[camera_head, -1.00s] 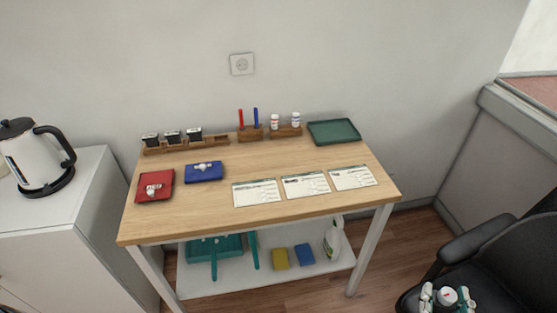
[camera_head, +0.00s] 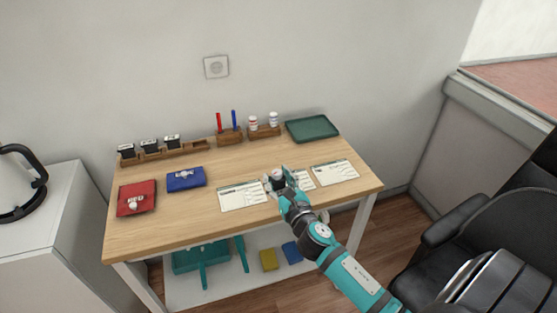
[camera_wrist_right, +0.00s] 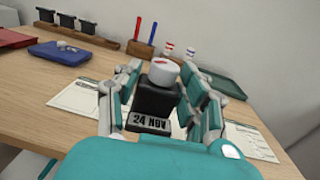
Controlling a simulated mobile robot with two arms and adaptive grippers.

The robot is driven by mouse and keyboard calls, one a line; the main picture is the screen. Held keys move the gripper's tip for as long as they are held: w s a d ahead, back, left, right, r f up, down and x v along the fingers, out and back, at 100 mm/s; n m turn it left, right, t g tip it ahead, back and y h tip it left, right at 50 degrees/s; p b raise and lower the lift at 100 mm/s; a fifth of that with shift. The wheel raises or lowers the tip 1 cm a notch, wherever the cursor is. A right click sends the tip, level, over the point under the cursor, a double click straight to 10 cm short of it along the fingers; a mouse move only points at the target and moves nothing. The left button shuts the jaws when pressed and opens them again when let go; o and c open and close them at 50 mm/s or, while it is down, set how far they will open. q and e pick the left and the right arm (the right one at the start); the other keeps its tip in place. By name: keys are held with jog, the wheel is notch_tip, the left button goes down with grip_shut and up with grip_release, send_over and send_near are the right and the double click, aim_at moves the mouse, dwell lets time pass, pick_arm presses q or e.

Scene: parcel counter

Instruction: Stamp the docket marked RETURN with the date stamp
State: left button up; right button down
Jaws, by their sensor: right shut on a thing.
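My right gripper (camera_head: 278,181) is shut on the date stamp (camera_wrist_right: 155,98), a black block with a white knob and a "24 NOV" label. It holds the stamp over the front middle of the table, at the middle docket (camera_head: 306,180), which it partly covers. I cannot tell whether the stamp touches the paper. The left docket (camera_head: 243,195) and right docket (camera_head: 335,172) lie flat on either side. Their headings are too small to read, so I cannot tell which is marked RETURN. My left gripper is not in view.
A red ink pad (camera_head: 137,198) and a blue ink pad (camera_head: 187,179) lie at the left. Behind are a wooden rack (camera_head: 187,149) with several black stamps, a pen holder (camera_head: 229,137), small bottles (camera_head: 273,119) and a green tray (camera_head: 312,129). A black chair (camera_head: 480,225) stands right.

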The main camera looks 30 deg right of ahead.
jog(key=shift+m+h, duration=0.4)
jog(key=shift+h, duration=0.3)
jog(key=w+d+f+b, duration=0.1)
jog(key=w+d+b, duration=0.1)
jog(key=d, duration=0.1)
jog(key=w+d+f+b, duration=0.1)
jog(key=w+d+b, duration=0.1)
jog(key=shift+f, duration=0.3)
jog(key=shift+w+f+b, duration=0.1)
jog(key=shift+f+b, duration=0.55)
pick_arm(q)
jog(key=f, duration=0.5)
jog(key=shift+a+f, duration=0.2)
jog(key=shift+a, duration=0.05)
pick_arm(e)
jog(key=shift+f, duration=0.15)
pick_arm(q)
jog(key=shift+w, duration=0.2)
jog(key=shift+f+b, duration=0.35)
jog(key=shift+b, duration=0.05)
pick_arm(e)
jog(key=shift+f, duration=0.45)
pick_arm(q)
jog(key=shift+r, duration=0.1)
